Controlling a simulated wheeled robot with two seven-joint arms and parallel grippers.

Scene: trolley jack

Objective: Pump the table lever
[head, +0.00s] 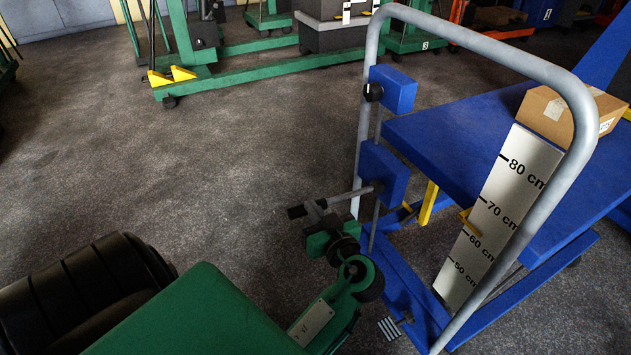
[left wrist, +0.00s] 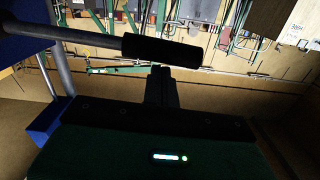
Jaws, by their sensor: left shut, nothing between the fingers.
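The blue lift table (head: 440,125) stands at the right of the head view, with a grey tube handle frame (head: 366,130). Its lever (head: 350,196) is a thin grey rod coming out leftward from a blue box on the frame, with a black grip (head: 296,212) at its end. In the left wrist view the black grip (left wrist: 160,52) lies across the picture, just beyond the fingertips. My left gripper (head: 314,208) is shut and empty beside the lever near its grip. In the left wrist view its fingers (left wrist: 161,76) are together. I cannot tell whether they touch the grip.
A cardboard box (head: 570,110) sits on the blue table top. A white height scale (head: 497,215) marked in cm stands at its near side. Green lifting equipment (head: 260,68) stands at the back. The floor to the left is clear.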

